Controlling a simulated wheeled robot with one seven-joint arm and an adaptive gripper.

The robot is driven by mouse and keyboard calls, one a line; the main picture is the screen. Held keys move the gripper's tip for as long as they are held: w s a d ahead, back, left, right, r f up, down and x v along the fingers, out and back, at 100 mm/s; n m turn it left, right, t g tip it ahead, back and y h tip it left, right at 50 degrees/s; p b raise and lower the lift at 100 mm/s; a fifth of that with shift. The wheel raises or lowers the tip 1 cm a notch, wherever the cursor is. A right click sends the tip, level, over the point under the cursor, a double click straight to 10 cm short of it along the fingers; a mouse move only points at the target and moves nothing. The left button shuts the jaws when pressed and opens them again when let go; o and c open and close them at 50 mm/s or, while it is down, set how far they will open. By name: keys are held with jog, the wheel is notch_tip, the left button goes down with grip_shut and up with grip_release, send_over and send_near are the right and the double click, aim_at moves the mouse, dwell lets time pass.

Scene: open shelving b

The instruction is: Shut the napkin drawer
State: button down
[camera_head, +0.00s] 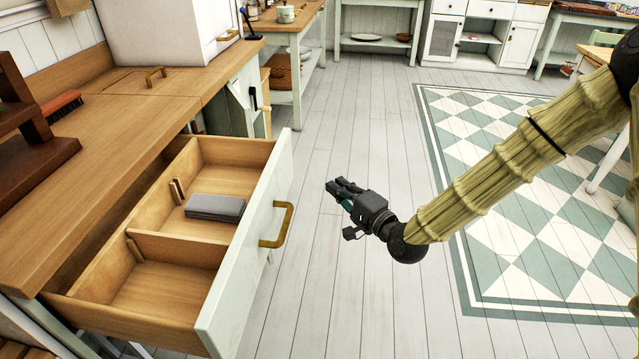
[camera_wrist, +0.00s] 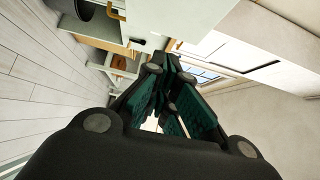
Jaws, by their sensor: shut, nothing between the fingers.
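The napkin drawer (camera_head: 249,255) stands pulled well out from under the wooden counter in the head view. Its front is pale green with a brass handle (camera_head: 279,225). Inside, wooden dividers part it, and a grey folded stack (camera_head: 215,207) lies in the far compartment; the near compartment looks empty. My gripper (camera_head: 332,187) is to the right of the drawer front, apart from the handle, over the open floor. Its fingers are shut and empty. In the wrist view my gripper (camera_wrist: 172,75) shows its fingers together with nothing between them.
The wooden counter (camera_head: 120,105) runs above the drawer, with a brush (camera_head: 61,105) and a dark wooden rack (camera_head: 22,130) on it. A white box-like unit (camera_head: 165,30) stands at its back.

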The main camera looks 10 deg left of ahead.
send_near(291, 159)
jog(key=w+d, duration=0.1)
jog(key=w, duration=0.2)
jog(key=shift+a+r, duration=0.1)
jog(key=shift+a, duration=1.9)
